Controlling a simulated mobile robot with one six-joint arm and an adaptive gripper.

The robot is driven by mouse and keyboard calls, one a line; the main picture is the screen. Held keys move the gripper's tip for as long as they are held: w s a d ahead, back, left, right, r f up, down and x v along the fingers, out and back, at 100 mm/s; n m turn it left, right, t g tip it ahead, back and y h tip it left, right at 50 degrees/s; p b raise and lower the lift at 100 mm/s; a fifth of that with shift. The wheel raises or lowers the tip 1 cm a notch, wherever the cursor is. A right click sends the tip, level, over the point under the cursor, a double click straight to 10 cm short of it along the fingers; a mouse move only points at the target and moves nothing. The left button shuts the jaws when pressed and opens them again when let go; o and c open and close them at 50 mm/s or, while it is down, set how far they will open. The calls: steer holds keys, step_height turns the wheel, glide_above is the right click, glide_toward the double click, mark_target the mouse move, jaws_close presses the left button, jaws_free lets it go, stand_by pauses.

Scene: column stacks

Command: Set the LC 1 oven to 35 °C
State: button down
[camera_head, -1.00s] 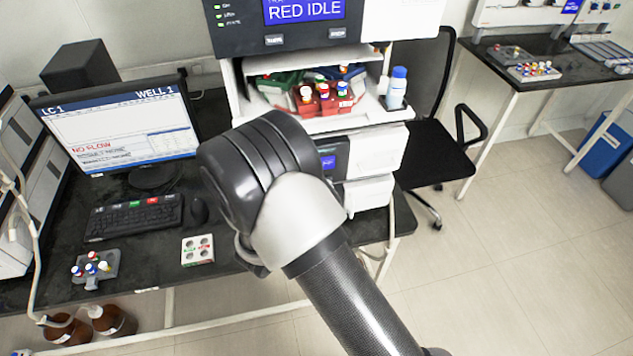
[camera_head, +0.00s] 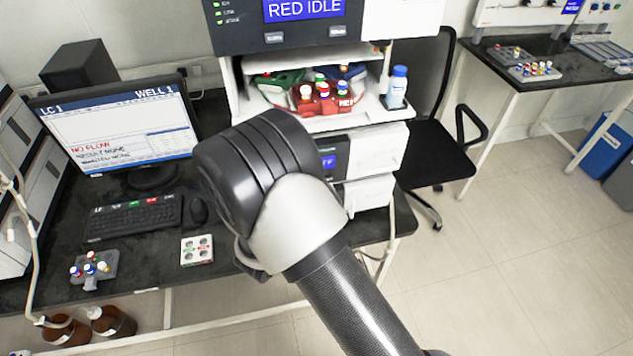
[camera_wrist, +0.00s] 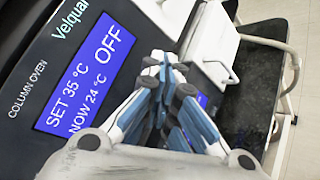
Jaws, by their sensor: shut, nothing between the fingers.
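The column oven (camera_wrist: 40,75) fills the left of the wrist view, seen tilted. Its blue display (camera_wrist: 85,85) reads "SET 35 °C", "NOW 24 °C" and "OFF". My gripper (camera_wrist: 165,75) is shut and empty, with its fingertips in front of the oven's front panel just right of the display text. The fingers cover part of the panel, including any buttons behind them. I cannot tell whether the tips touch it. In the head view the oven (camera_head: 333,158) shows as a dark panel with a small blue display, partly hidden behind my arm; my gripper is hidden there.
Above the oven stands an autosampler with a "RED IDLE" display (camera_head: 303,10) and an open bay of vials (camera_head: 322,100). A monitor (camera_head: 115,125) labelled LC 1 reads "NO FLOW". A keyboard (camera_head: 133,217) and vial racks lie on the bench. A chair (camera_head: 440,155) stands to the right.

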steer(key=shift+s, duration=0.1)
steer(key=shift+s+d+b, duration=0.15)
steer(key=shift+s+d, duration=0.1)
steer(key=shift+s, duration=0.55)
steer(key=shift+s+d+b, duration=0.15)
steer(key=shift+s+d, duration=0.05)
steer(key=shift+s, duration=0.65)
steer(key=shift+s+d+b, duration=0.15)
steer(key=shift+s+d, duration=0.1)
steer(key=shift+s, duration=0.55)
steer(key=s+d+r+m+g+h, duration=0.2)
steer(key=s+d+r+m+g, duration=0.35)
steer(key=d, duration=0.35)
steer(key=s+d+r+m+g+h, duration=0.2)
steer(key=s+d+r+m+g, duration=0.25)
steer(key=d+r, duration=0.35)
steer(key=s+d+r+m+g+y, duration=0.25)
steer(key=s+m+y, duration=0.35)
steer(key=s, duration=0.4)
steer(key=s+a+r+m+t+y, duration=0.2)
steer(key=s+a+r+t+y, duration=0.1)
steer(key=a+r+y, duration=0.1)
steer(key=shift+s+a+m+t+y, duration=0.35)
steer(key=shift+a+y, duration=0.25)
steer(key=shift+a, duration=0.3)
